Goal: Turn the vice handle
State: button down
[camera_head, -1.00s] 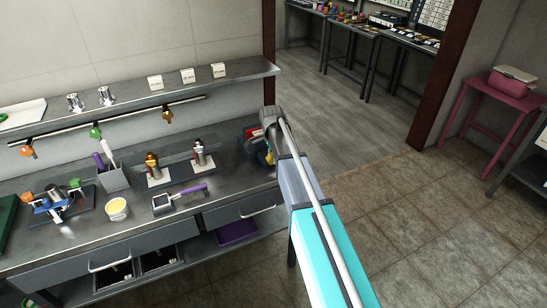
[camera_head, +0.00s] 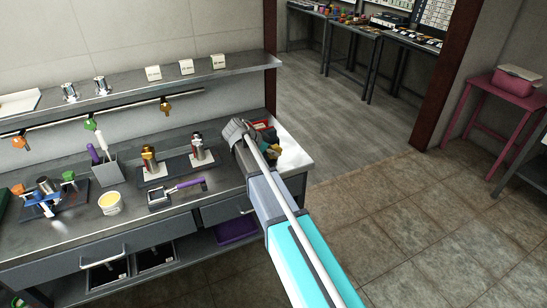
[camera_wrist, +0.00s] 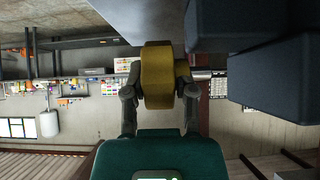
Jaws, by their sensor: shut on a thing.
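My gripper (camera_wrist: 158,84) is shut on a yellow block-like piece in the wrist view, one finger on each side; it looks like the vice handle (camera_wrist: 157,70). Large dark blue blocks (camera_wrist: 270,80) beside and above it look like the vice body. In the head view the dark and yellow vice (camera_head: 290,154) stands at the right end of the bench, partly hidden by my arm. The grey wrist end of my gripper (camera_head: 238,132) is over that bench end; its fingertips are hidden there.
A shelf (camera_head: 215,75) hangs above. Floor right of the bench is clear.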

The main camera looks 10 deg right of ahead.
jog(key=shift+s+f+h+b, duration=0.1)
jog(key=shift+f+h+b, duration=0.25)
jog(key=shift+h+b, duration=0.65)
jog(key=shift+r+t+b, duration=0.1)
jog(key=shift+t+b, duration=0.2)
jog(key=shift+b, duration=0.1)
jog(key=shift+r+h, duration=0.15)
jog(key=shift+h, duration=0.25)
jog(key=shift+c, duration=2.1)
grip_release()
jog(key=shift+r+y+p, duration=0.2)
jog(key=shift+y+p, duration=0.2)
jog(key=shift+p, duration=0.3)
